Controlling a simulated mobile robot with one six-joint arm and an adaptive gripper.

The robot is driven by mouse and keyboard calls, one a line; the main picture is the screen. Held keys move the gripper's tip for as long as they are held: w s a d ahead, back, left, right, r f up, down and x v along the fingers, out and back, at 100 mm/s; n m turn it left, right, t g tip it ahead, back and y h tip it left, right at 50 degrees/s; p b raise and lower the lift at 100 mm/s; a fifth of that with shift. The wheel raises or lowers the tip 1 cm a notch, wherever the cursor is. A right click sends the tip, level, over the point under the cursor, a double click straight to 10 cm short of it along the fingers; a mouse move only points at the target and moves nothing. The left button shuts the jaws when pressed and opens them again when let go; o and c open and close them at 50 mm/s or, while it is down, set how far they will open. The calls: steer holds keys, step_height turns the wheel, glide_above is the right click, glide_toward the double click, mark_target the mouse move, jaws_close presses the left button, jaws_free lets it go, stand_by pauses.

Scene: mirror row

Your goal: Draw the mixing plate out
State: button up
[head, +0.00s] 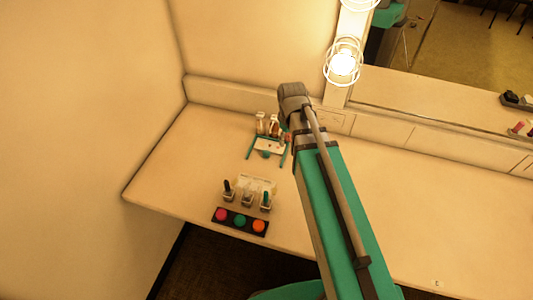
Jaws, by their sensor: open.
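The mixing plate (270,146) looks like a small white plate on the counter, lying between two thin teal rails (249,154). A small teal tab (265,154) shows at its near edge. Small bottles (261,123) stand just behind it. My arm comes up from the lower right, and its grey joint is above and right of the plate. My gripper cannot be made out; the arm hides the area right of the plate. Nothing is seen touching the plate's near edge.
In front of the plate, a clear holder has several small cups (247,199) with dark and green tops. Nearer still is a black tray (233,226) with pink, green and orange pots. A lit bulb (342,62) and mirror are behind. The counter's left part is bare.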

mark_target(266, 151)
steer(key=w+a+f+n+b, duration=0.2)
steer(key=w+a+n, duration=0.4)
steer(key=w+n, duration=0.1)
steer(key=shift+w+a+f+n, duration=0.25)
steer(key=shift+w+f+n, duration=0.15)
steer(key=shift+w, duration=0.5)
steer(key=shift+f+b, duration=0.15)
steer(key=shift+b, duration=0.15)
step_height(266, 151, down, 14)
steer(key=b, duration=1.3)
steer(key=shift+r, duration=0.25)
jaws_close()
